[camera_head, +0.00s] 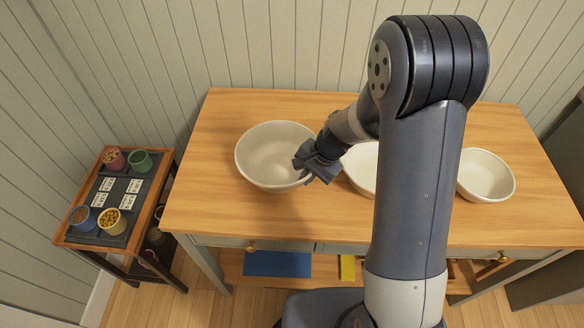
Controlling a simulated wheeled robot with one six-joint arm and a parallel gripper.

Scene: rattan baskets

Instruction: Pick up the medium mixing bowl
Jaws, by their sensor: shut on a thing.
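Three pale cream mixing bowls are on or above the wooden table. The left bowl (262,157) looks the widest, though it may be nearer the camera. My gripper (307,168) is shut on its right rim. The left bowl looks upright; whether it touches the table is hard to tell. The middle bowl (361,168) is partly hidden behind my arm. The right bowl (487,178) stands to the right of my arm and looks smaller. I cannot tell for certain which bowl is the medium one.
The wooden table (215,205) has free room at its left end and along its back. A low side stand (70,228) at the left holds several small coloured cups and cards. A blue item (277,264) and a yellow item (347,268) lie on the table's lower shelf.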

